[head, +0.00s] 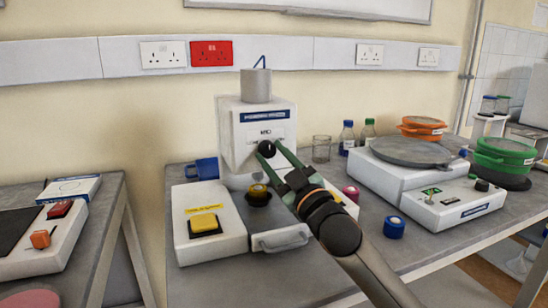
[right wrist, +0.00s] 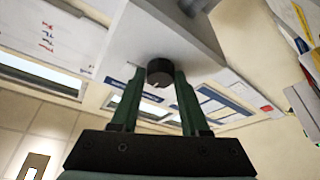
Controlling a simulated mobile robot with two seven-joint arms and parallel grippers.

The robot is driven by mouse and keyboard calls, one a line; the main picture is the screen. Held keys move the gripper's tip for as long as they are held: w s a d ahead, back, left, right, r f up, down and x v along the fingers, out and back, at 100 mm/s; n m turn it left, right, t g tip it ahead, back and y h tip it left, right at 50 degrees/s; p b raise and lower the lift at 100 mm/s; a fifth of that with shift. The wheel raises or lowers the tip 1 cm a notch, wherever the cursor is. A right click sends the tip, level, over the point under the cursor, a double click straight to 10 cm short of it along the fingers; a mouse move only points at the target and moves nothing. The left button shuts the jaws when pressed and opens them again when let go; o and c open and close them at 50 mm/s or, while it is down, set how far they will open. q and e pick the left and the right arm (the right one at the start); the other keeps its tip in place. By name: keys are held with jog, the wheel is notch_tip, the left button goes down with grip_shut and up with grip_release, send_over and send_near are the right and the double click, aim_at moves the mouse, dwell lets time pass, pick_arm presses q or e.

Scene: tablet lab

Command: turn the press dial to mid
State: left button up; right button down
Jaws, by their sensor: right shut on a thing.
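The press (head: 233,140) is a white upright machine with a grey cylinder on top, standing on the bench. Its dial (head: 267,148) is a small black knob on the front, below a small label too small to read surely. My right gripper (head: 270,154) reaches up from the lower right and is shut on the dial. In the right wrist view the dial (right wrist: 159,70) sits between the green fingers, with a pale mark on its rim. The fingers partly hide the dial in the head view. My left gripper is not in view.
A yellow button box (head: 209,238) and a grey-handled drawer (head: 281,239) are at the press's foot. A blue-capped jar (head: 394,228), a balance-like device (head: 450,206) and green and orange bowls (head: 504,151) are at the right.

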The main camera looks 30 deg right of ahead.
jog(key=shift+c, duration=2.1)
grip_release()
jog(key=b+v, duration=0.1)
jog(key=v, duration=1.1)
jog(key=shift+s, duration=0.3)
jog(key=shift+f, duration=0.1)
